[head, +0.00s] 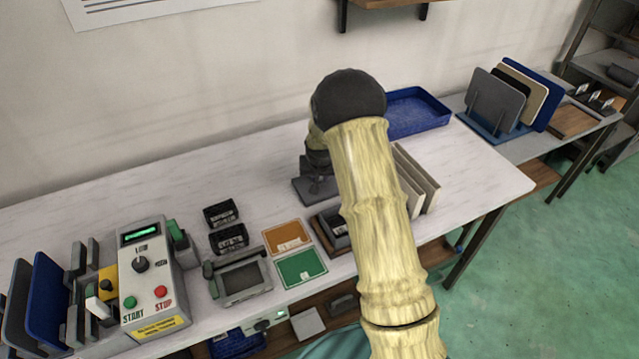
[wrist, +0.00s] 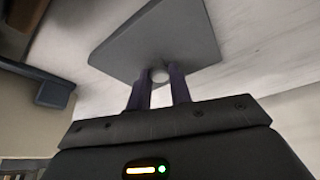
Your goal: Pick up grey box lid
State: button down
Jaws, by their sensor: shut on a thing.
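The grey box lid (wrist: 150,38) is a flat grey plate with a small round knob (wrist: 160,76). In the wrist view my gripper (wrist: 160,84) is shut on the knob, with one dark finger on each side of it. In the head view the lid (head: 306,190) shows at the table's middle, just under my gripper (head: 319,170). My arm covers part of the area to its right. I cannot tell whether the lid touches the table or hangs just above it.
A dark box (head: 333,232) sits in front of the lid, partly behind my arm. Orange (head: 287,237) and green (head: 301,268) panels lie to its left. Upright beige panels (head: 428,186) stand right of my arm. A blue tray (head: 418,112) lies behind. The table's back left is clear.

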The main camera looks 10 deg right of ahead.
aim_at(320, 179)
jog(key=shift+r, duration=0.1)
notch_tip(320, 179, up, 10)
jog(key=shift+b, duration=0.3)
dwell(0.6)
